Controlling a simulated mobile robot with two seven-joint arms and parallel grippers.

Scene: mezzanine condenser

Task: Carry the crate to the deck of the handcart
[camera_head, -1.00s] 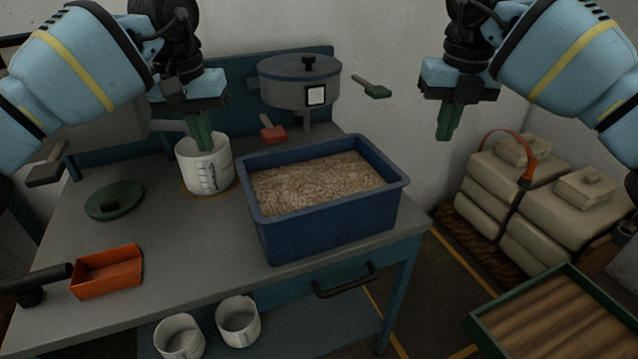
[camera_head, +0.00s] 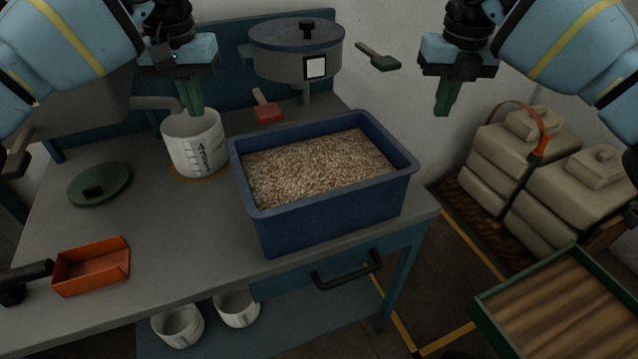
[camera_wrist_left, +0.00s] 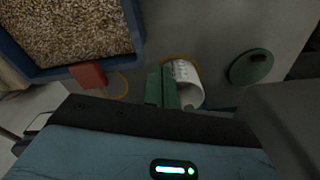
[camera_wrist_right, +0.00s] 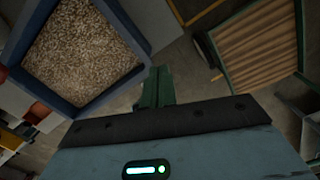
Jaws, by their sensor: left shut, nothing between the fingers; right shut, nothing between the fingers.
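The blue crate (camera_head: 330,205), filled with pale pellets, sits on the grey workbench near its right front corner. It also shows in the left wrist view (camera_wrist_left: 138,40) and the right wrist view (camera_wrist_right: 125,25). The handcart's deck (camera_head: 565,310), brown with a green rim, is at the lower right, lower than the bench; it shows in the right wrist view (camera_wrist_right: 258,45). My left gripper (camera_head: 193,112) is shut and empty, above the white measuring bucket behind the crate's left side. My right gripper (camera_head: 441,112) is shut and empty, in the air right of and behind the crate.
A white bucket (camera_head: 195,148), green lid (camera_head: 98,184) and orange scoop tray (camera_head: 92,268) are on the bench (camera_head: 180,235). A grey round vessel (camera_head: 297,60) stands behind the crate. Stacked beige sacks (camera_head: 560,180) are at the right. Marked floor separates bench and cart.

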